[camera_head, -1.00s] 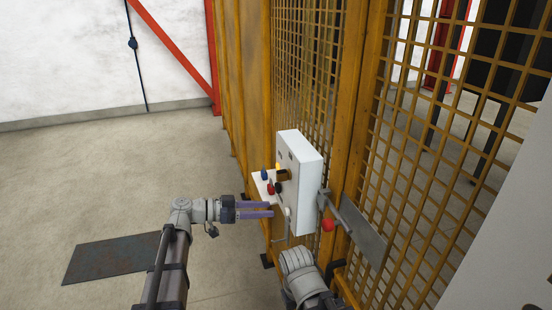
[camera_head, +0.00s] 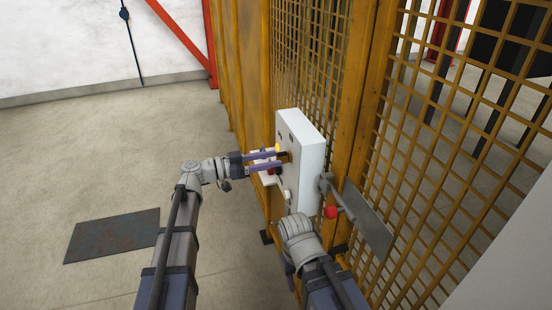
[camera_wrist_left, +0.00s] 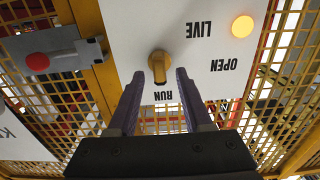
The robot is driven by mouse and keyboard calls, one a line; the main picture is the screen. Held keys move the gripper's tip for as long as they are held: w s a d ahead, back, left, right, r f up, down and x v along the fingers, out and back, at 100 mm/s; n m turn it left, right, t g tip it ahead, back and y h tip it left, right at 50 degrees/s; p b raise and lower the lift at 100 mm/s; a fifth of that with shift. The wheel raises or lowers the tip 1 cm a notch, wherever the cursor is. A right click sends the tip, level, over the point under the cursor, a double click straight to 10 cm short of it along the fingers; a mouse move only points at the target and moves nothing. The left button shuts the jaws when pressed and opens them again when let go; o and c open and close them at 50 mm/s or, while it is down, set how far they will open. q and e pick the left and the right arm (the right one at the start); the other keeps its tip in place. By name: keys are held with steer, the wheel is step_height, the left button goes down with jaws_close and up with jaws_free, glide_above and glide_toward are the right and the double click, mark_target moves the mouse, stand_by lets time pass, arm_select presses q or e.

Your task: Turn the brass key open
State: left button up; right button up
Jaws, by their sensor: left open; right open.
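The brass key (camera_wrist_left: 159,66) sits in the white panel of the control box (camera_head: 302,150), its grip lined up toward the word RUN in the left wrist view. The words LIVE and OPEN read upside down on the panel. My left gripper (camera_wrist_left: 157,80) is open, its two purple fingers straddling the near end of the key with gaps on both sides. In the head view the left gripper (camera_head: 283,161) reaches the box face and the fingers largely cover the key. My right arm's wrist (camera_head: 297,232) is below the box; its fingers are hidden from view.
A lamp (camera_wrist_left: 242,26) glows amber beside OPEN. A red knob (camera_head: 331,212) on a grey latch is right of the box. Yellow mesh fence (camera_head: 440,130) stands behind and to the right. The floor (camera_head: 90,160) at left is clear apart from a dark flat plate (camera_head: 112,235).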

arm_select(q)
steer(key=shift+x, duration=1.05)
jaws_close()
